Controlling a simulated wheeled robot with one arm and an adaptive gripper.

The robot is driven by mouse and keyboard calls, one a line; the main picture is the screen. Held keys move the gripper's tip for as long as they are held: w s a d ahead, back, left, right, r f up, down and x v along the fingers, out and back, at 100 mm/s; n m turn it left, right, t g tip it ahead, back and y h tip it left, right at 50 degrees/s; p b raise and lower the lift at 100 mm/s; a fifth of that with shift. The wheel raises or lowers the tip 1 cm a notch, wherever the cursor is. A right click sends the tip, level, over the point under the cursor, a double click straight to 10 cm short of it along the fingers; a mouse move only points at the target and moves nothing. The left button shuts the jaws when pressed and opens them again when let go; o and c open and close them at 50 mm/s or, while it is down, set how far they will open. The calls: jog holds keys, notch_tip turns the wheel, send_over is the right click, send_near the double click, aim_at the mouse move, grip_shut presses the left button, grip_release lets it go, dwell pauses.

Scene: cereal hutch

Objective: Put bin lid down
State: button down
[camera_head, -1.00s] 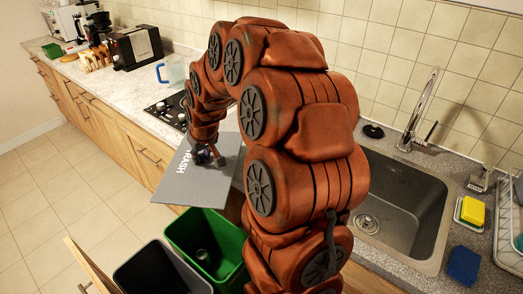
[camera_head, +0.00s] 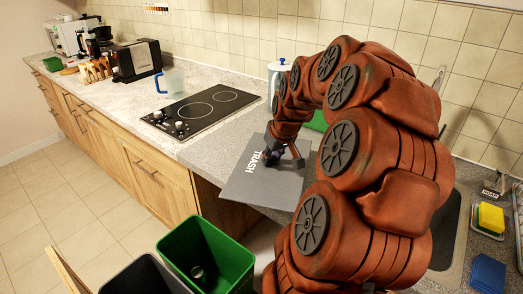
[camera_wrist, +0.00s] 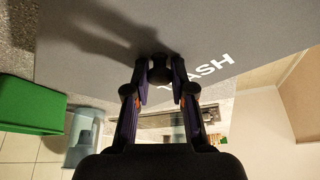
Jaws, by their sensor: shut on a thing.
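The grey bin lid (camera_head: 255,182), a flat square plate marked TRASH, is over the counter edge between the stove and the sink, with its near corner jutting past the edge. I cannot tell whether it touches the counter. My gripper (camera_head: 285,155) is above the lid's middle, partly hidden by my arm. In the wrist view my gripper (camera_wrist: 158,78) is shut on the dark round knob (camera_wrist: 160,68) of the lid, which also fills the top of that view (camera_wrist: 95,30).
An open green bin (camera_head: 225,255) and an open dark grey bin (camera_head: 145,275) stand below the counter in a pulled-out drawer. The black stove (camera_head: 205,108) lies left of the lid. My arm hides much of the sink.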

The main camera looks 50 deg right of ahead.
aim_at(261, 139)
jog(key=w+d+p, duration=0.1)
jog(key=w+d, duration=0.1)
jog(key=w, duration=0.2)
jog(key=w+d+p, duration=0.2)
jog(key=w+d, duration=0.1)
jog(key=w, duration=0.1)
jog(key=w+d+f+p, duration=0.1)
jog(key=w+d, duration=0.2)
jog(key=shift+w+d, duration=0.25)
jog(key=shift+w, duration=0.15)
jog(key=shift+w+d+f+p, duration=0.2)
jog(key=shift+w+p, duration=0.15)
jog(key=shift+p, duration=0.05)
jog(key=shift+d+f+p, duration=0.1)
jog(key=shift+f+p, duration=0.7)
jog(key=shift+f, duration=0.95)
jog(key=shift+f, duration=0.15)
jog(key=c, duration=1)
grip_release()
